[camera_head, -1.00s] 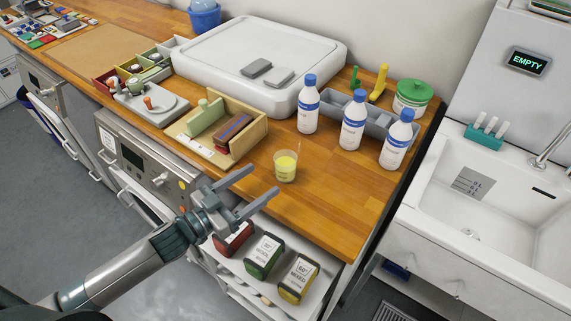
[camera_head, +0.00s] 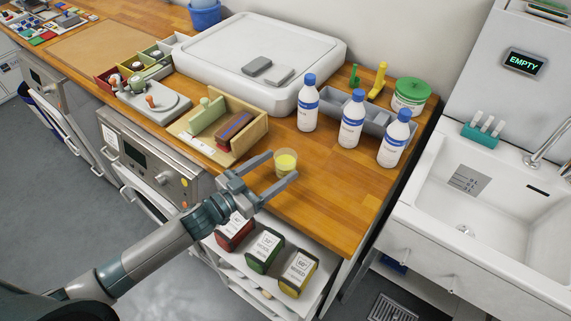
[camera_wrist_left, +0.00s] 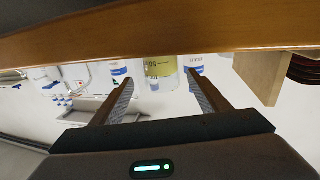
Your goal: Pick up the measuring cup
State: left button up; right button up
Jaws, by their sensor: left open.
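The measuring cup (camera_head: 286,160) is a small clear cup with pale yellow contents, standing upright on the wooden worktop near its front edge. My left gripper (camera_head: 277,168) is open, with its fingers pointing at the cup from the front left. One finger overlaps the lower part of the cup in the head view. In the left wrist view, which is upside down, the cup (camera_wrist_left: 160,68) shows between the two fingertips (camera_wrist_left: 160,84). I cannot tell whether the cup is fully between the fingers. My right gripper is not in view.
White bottles with blue caps (camera_head: 308,108) stand behind the cup, beside a grey tray (camera_head: 375,118). A wooden box (camera_head: 258,132) stands to the left. Labelled tins (camera_head: 264,250) sit on a lower shelf under the arm. The worktop right of the cup (camera_head: 345,190) is clear.

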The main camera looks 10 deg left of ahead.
aim_at(278, 166)
pick_arm(q)
jog(key=p+x, duration=0.1)
jog(key=x, duration=0.2)
jog(key=shift+w+r, duration=0.1)
jog(key=shift+w, duration=0.1)
jog(key=shift+w+d+f+p, duration=0.2)
jog(key=shift+w+d+p, duration=0.05)
jog(key=shift+w+p, duration=0.1)
jog(key=c, duration=1.2)
